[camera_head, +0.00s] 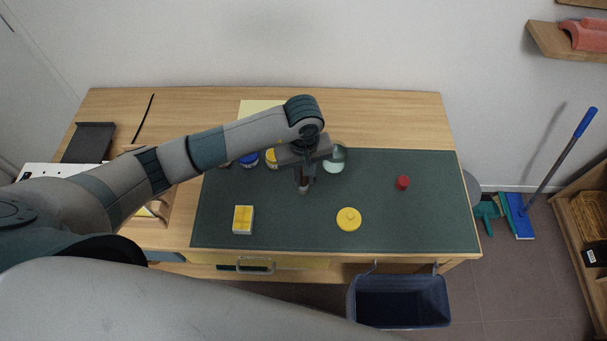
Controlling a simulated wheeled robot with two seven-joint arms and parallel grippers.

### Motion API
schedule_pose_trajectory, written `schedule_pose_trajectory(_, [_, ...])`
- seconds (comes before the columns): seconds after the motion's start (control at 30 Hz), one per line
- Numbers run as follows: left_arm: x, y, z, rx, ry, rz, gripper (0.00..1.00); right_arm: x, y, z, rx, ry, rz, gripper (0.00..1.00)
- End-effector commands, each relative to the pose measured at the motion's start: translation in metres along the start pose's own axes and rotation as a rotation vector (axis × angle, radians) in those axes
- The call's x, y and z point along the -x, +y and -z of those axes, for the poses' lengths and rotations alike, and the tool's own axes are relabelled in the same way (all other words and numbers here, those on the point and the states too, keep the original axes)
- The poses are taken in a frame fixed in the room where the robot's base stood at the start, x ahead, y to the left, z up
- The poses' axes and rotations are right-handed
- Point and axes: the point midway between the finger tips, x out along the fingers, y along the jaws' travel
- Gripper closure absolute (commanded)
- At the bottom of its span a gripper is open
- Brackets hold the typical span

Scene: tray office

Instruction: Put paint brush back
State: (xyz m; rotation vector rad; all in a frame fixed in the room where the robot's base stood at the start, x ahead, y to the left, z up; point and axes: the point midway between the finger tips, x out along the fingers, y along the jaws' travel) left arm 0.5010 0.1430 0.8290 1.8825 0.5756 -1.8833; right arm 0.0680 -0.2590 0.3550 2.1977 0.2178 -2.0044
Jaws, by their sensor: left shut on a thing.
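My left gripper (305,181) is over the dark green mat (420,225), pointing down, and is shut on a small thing. A brownish piece with a pale tip shows at its fingertips, just above or on the mat. It looks like the paint brush, but the gripper hides most of it, so I cannot be sure. A clear glass jar (336,161) stands on the mat just right of the gripper. Paint pots with blue (249,159) and yellow (271,156) tops stand left of the gripper, partly behind my arm. My right gripper is not in view.
A yellow-topped box (243,219), a round yellow lid (348,219) and a small red piece (402,183) lie on the mat. A thin black stick (144,118) lies at the back left. A blue bin (401,302) hangs at the table's front. The mat's right side is mostly clear.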

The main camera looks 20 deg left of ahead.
Motion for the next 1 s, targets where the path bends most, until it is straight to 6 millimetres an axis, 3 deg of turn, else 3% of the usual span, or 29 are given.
schedule_pose_trajectory(0.23, [-0.004, 0.000, 0.000, 0.000, 0.000, 0.000, 1.00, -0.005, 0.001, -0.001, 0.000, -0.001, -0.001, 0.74])
schedule_pose_trajectory(0.27, [-0.003, 0.000, 0.000, 0.000, 0.000, 0.000, 0.78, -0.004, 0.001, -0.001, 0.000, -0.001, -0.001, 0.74])
schedule_pose_trajectory(0.33, [-0.002, 0.000, 0.000, 0.000, 0.000, 0.000, 0.64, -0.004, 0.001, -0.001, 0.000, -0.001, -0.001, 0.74])
schedule_pose_trajectory(0.83, [0.002, 0.000, 0.000, 0.000, 0.001, 0.000, 0.64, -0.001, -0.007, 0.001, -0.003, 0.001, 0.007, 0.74])
schedule_pose_trajectory(1.0, [0.020, 0.001, 0.002, -0.001, 0.004, -0.002, 0.64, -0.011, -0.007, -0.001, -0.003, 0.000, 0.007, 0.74])
